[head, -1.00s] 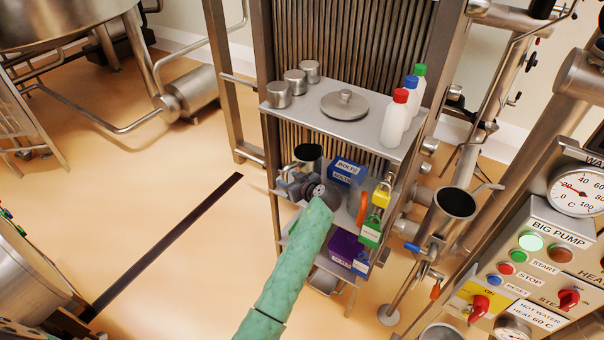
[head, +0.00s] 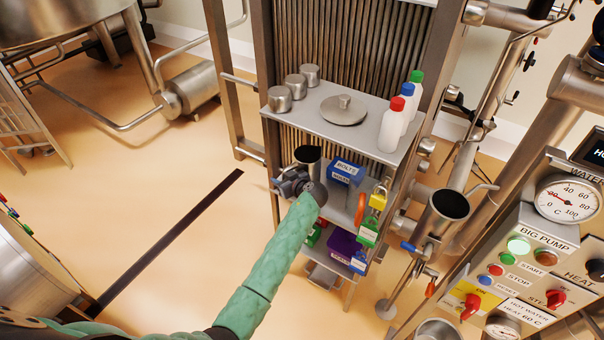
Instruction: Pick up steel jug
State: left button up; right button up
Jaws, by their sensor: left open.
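The steel jug (head: 308,153) appears to be the open-topped steel cylinder with a dark inside, upright at the left end of the middle shelf (head: 338,212). Its lower part is hidden behind my gripper. My left gripper (head: 281,184), on the green-sleeved arm, is at the shelf's left front edge, just in front of and below the jug's rim. Its jaws are open. I cannot tell whether they touch the jug or stand around it. My right gripper does not show.
A blue bolts box (head: 347,171), an orange ring (head: 360,209) and a yellow padlock (head: 378,199) are right of the jug. The upper shelf (head: 305,115) holds steel pots, a lid and bottles. A control panel (head: 540,265) stands at right.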

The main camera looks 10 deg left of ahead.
pick_arm(q)
grip_shut()
dwell(1.4)
